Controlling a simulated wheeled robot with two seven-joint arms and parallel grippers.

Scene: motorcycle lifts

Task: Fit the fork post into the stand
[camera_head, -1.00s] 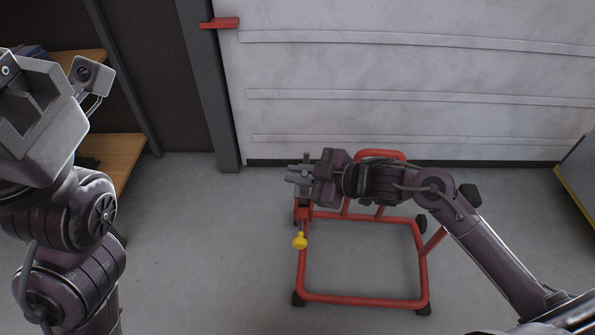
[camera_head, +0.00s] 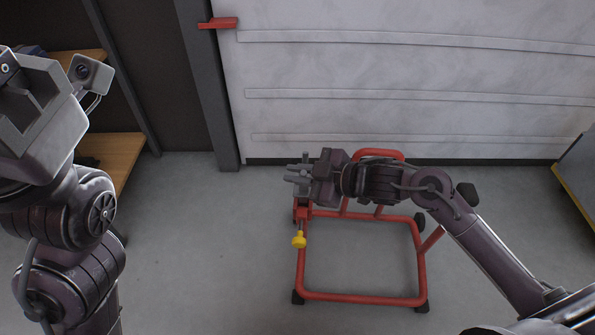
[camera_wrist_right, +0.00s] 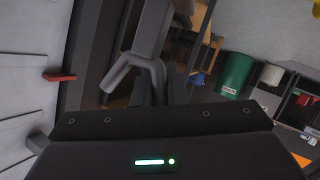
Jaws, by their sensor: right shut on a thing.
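The red tubular stand (camera_head: 360,300) is on the floor at centre right in the head view. A yellow knob (camera_head: 299,240) sticks out below its left upright. The grey fork post (camera_head: 305,160) is in my right gripper (camera_head: 304,180), above the stand's left upright. My right gripper is shut on it. The post's lower end and its contact with the upright are too small and covered to judge. In the right wrist view the post (camera_wrist_right: 150,45) shows as a grey forked piece. My left gripper (camera_head: 28,110) is at the upper left edge, its jaws unclear.
A pale ribbed wall panel (camera_head: 420,75) stands close behind the stand, with a dark post (camera_head: 207,90) at its left. A wooden shelf (camera_head: 118,160) is at the left. The floor (camera_head: 200,270) left of the stand is clear.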

